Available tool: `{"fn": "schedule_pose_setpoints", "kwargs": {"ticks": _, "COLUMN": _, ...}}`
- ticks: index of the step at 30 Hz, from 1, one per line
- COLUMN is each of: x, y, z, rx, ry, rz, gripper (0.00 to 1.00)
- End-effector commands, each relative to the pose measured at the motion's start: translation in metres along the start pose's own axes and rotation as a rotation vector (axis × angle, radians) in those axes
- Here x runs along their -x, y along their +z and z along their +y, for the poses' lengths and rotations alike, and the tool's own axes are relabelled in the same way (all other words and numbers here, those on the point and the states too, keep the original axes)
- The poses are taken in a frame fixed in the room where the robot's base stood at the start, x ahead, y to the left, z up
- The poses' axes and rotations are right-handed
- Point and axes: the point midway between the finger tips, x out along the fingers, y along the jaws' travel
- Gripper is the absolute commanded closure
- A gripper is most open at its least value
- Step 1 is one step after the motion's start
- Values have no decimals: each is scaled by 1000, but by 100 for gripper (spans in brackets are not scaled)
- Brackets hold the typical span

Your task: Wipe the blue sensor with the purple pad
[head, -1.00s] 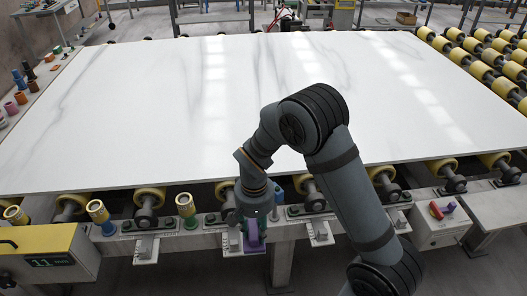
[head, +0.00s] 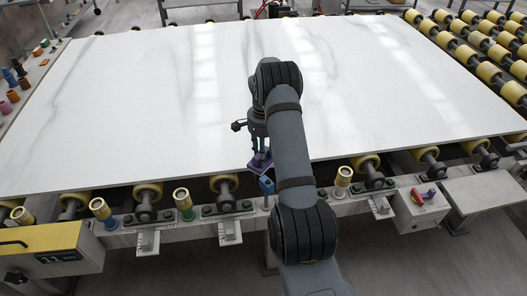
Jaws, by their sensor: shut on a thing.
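The purple pad (head: 259,162) is held in my gripper (head: 257,151), which is shut on it and points down near the slab's front edge. The blue sensor (head: 266,185) is a small blue block on a thin post at the front rail, just below the pad in the picture. The pad looks slightly above and behind the sensor; whether they touch cannot be told. My arm covers part of the rail right of the sensor, and the fingertips are small and dark.
A large white stone slab (head: 170,110) lies on yellow rollers. Yellow-topped posts (head: 184,203) and metal brackets (head: 230,232) line the front rail. A control box (head: 420,208) with red and purple knobs stands right; a yellow display unit (head: 52,250) stands left.

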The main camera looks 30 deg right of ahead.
Motion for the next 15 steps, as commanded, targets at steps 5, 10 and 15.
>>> {"fn": "schedule_pose_setpoints", "kwargs": {"ticks": 5, "x": -12, "y": -1, "z": 1, "rx": -3, "ry": 1, "rz": 0, "gripper": 87}}
{"fn": "schedule_pose_setpoints", "kwargs": {"ticks": 10, "x": -28, "y": -1, "z": 2, "rx": -3, "ry": 1, "rz": -1, "gripper": 87}}
{"fn": "schedule_pose_setpoints", "kwargs": {"ticks": 15, "x": -43, "y": -2, "z": 2, "rx": -3, "ry": 0, "rz": 0, "gripper": 87}}
